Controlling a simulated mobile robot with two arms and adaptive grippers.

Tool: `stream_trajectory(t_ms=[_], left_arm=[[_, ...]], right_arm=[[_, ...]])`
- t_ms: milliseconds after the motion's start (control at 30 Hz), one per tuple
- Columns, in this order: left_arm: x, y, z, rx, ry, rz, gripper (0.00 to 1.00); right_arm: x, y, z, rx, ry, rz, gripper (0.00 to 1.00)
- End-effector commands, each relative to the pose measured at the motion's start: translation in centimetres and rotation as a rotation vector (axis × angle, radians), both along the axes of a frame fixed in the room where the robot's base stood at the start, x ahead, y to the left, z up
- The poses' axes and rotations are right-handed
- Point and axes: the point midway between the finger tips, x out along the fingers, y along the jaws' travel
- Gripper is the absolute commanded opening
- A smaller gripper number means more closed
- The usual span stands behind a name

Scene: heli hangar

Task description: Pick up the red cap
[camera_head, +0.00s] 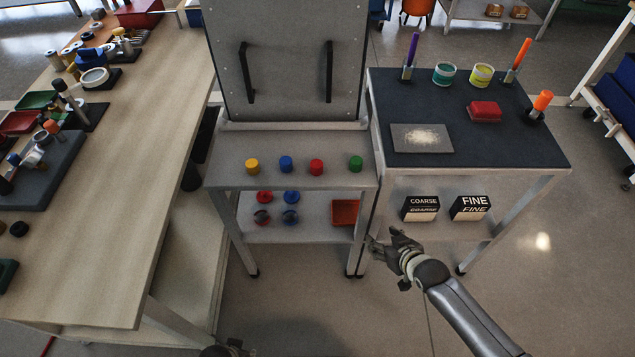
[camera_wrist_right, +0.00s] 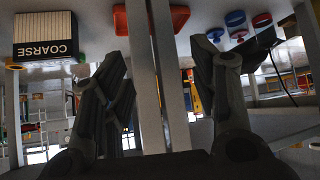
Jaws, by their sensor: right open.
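The red cap (camera_head: 316,167) stands on the grey top of a small cart (camera_head: 230,177), third in a row after a yellow cap (camera_head: 252,166) and a blue cap (camera_head: 286,164), with a green cap (camera_head: 356,163) to its right. My right gripper (camera_head: 381,239) is open and empty, low beside the cart's front right leg, apart from the red cap. Its two fingers (camera_wrist_right: 160,55) show spread in the right wrist view, with cart legs between them; I cannot make out the red cap there. A dark part at the bottom edge may be my left gripper (camera_head: 228,349); its jaws cannot be read.
The cart's lower shelf holds red and blue round parts (camera_head: 264,197) and an orange-red bin (camera_head: 345,212). A dark-topped table (camera_head: 485,150) stands right, with COARSE (camera_head: 420,208) and FINE (camera_head: 470,207) blocks below. A cluttered wooden bench (camera_head: 130,210) is left. An upright panel (camera_head: 287,60) rises behind the caps.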

Motion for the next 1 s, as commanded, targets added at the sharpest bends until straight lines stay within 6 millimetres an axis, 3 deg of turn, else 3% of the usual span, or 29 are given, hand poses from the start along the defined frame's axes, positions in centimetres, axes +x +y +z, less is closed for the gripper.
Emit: stream_trajectory(t_ms=[33, 100, 300, 400, 500, 767, 1000], left_arm=[[1.1, -0.1, -1.4, -0.001, -0.013, 0.002, 0.4], [2.2, -0.3, -1.1, -0.002, -0.023, 0.004, 0.4], [4.4, -0.6, -0.4, -0.005, -0.045, 0.009, 0.4], [4.2, -0.6, -1.5, -0.004, -0.039, 0.009, 0.4], [4.1, -0.6, -2.7, -0.004, -0.038, 0.008, 0.4], [3.4, -0.5, -4.5, -0.003, -0.031, 0.007, 0.4], [4.0, -0.6, -3.7, -0.005, -0.04, 0.008, 0.4]], right_arm=[[1.6, 1.5, 0.9, 0.025, -0.056, 0.04, 0.54], [2.8, 3.7, 3.6, 0.063, -0.115, 0.093, 0.54], [2.9, 9.3, 10.7, 0.157, -0.252, 0.26, 0.54], [3.7, 10.4, 14.1, 0.207, -0.331, 0.337, 0.54], [4.1, 10.8, 16.2, 0.251, -0.382, 0.386, 0.54], [5.7, 9.9, 18.8, 0.307, -0.447, 0.413, 0.54], [7.9, 12.0, 18.4, 0.316, -0.455, 0.413, 0.54]])
